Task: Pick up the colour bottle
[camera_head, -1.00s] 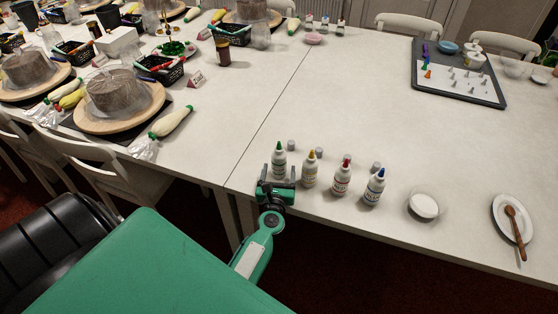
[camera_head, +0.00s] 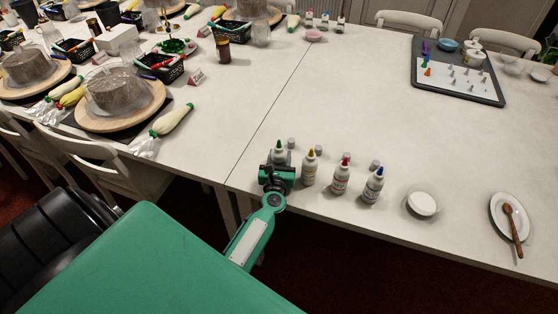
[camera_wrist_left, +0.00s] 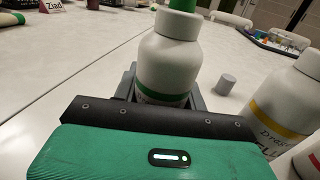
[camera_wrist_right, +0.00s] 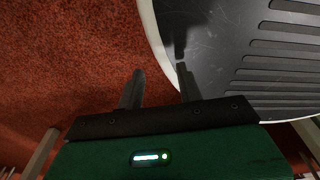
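A white colour bottle with a green cap (camera_head: 279,148) stands upright on the table near its front edge. It also fills the middle of the left wrist view (camera_wrist_left: 170,62). My left gripper (camera_head: 277,172) is at this bottle, with one finger on each side of it. Its fingers look apart, and contact with the bottle is not clear. Bottles with yellow (camera_head: 310,170), red (camera_head: 340,178) and blue (camera_head: 373,187) caps stand in a row to the right. My right gripper (camera_wrist_right: 158,82) is open and empty above the red floor.
Small grey caps (camera_head: 319,151) stand behind the bottles. A white bowl (camera_head: 422,204) and a plate with a wooden spoon (camera_head: 511,215) are to the right. Cake turntables (camera_head: 121,113) are on the left. The table middle is clear.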

